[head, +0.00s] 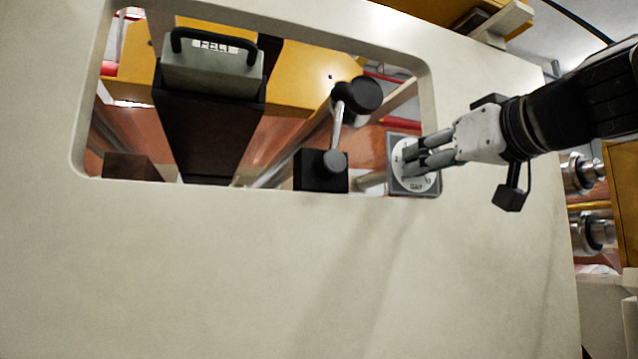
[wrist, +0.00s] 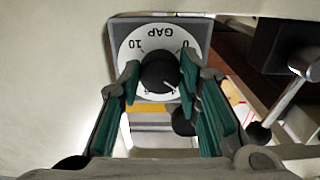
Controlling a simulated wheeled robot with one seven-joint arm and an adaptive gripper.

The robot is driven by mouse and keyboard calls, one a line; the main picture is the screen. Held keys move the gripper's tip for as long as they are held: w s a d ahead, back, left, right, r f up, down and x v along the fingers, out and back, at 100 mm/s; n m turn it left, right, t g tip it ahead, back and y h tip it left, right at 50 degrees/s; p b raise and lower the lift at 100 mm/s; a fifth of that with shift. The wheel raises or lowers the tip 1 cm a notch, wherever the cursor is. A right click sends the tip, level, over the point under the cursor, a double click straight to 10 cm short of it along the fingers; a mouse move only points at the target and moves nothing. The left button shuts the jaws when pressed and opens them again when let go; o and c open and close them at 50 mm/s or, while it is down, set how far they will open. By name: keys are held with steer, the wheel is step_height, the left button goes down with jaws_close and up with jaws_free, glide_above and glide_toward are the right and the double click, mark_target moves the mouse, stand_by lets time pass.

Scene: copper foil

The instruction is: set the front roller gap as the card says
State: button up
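The gap dial (head: 434,190) is a grey square plate with a round white numbered face, at the right corner of the panel's opening in the head view. The wrist view shows the same dial (wrist: 124,48) upside down, with GAP, 0 and 10 readable. Its black knob (wrist: 158,72) has a white pointer line on its lower right in that view; the number beside the line is partly hidden. My gripper (wrist: 160,75) has a fingertip against each side of the knob, with no clear gap. In the head view my gripper (head: 415,160) covers the knob. No card is in view.
The pale panel (head: 230,270) surrounds the opening. A lever (head: 337,125) with black ball ends stands close left of the dial. A block marked FELT (head: 212,75) with a black handle sits further left. Steel roller ends (head: 590,232) show at right beneath my arm.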

steer(key=shift+m, duration=0.4)
steer(key=m+p, duration=0.2)
steer(key=m, duration=1.8)
steer(key=shift+r+p, duration=0.15)
steer(key=shift+p, duration=0.15)
steer(key=shift+m, duration=0.4)
steer(key=o, duration=1.1)
steer(key=shift+o, duration=0.2)
steer(key=shift+a, duration=0.1)
